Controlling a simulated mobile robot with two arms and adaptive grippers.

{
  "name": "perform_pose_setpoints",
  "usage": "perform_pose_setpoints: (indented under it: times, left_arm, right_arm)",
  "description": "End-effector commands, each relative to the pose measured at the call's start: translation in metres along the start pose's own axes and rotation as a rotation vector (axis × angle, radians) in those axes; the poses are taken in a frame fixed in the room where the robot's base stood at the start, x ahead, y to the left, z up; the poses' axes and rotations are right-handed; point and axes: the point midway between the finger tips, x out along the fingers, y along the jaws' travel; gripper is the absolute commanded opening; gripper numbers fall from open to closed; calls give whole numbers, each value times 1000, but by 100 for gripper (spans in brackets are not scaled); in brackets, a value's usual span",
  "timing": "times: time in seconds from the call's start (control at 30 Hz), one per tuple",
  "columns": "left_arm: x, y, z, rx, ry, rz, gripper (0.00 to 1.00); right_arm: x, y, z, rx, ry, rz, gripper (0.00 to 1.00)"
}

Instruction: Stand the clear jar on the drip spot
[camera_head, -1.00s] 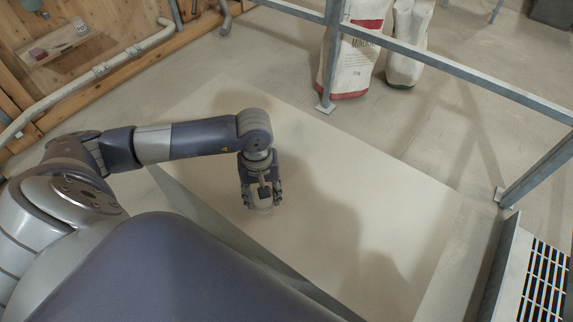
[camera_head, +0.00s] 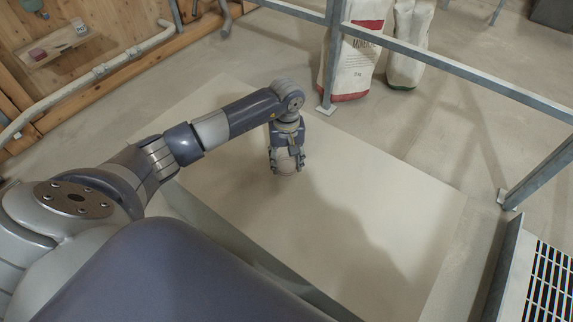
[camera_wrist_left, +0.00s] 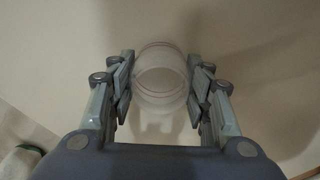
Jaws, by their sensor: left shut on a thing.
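The clear jar (camera_wrist_left: 160,80) is between the fingers of my left gripper in the left wrist view, with a finger on each side. In the head view my left gripper (camera_head: 287,163) is shut on the jar (camera_head: 286,170), whose pale end shows just below the fingertips. The gripper points down over the pale board. I cannot tell whether the jar touches the board. No drip spot can be made out on the board. My right gripper is not in view.
The pale board (camera_head: 380,195) is otherwise bare. Metal rails (camera_head: 450,72) stand behind it, with sacks (camera_head: 352,60) beyond. A metal grate (camera_head: 545,280) is at the lower right. A small wooden shelf (camera_head: 60,45) is at the upper left.

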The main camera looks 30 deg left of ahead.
Motion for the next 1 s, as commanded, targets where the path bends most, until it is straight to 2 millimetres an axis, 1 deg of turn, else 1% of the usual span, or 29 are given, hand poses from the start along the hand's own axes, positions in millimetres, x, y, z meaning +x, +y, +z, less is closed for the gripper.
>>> perform_pose_setpoints:
  times: [0.03,0.1,0.33,0.47,0.5,0.57,0.6,0.9,1.0]
  left_arm:
    - [12,0,2,0,-5,0,22]
    - [17,0,0,0,-1,2,22]
    - [17,0,0,0,1,2,22]
    - [20,0,0,1,2,2,22]
    - [20,0,0,1,2,2,50]
    - [19,0,0,1,2,2,64]
    - [19,0,0,1,2,2,66]
    - [19,0,0,0,1,2,66]
    - [15,0,0,0,0,3,66]
  right_arm:
    - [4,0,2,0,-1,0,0]
    - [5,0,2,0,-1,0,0]
    - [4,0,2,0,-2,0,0]
    - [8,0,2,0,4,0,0]
    - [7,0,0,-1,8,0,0]
    - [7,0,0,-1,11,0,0]
    - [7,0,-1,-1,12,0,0]
    - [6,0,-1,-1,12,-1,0]
    - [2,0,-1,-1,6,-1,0]
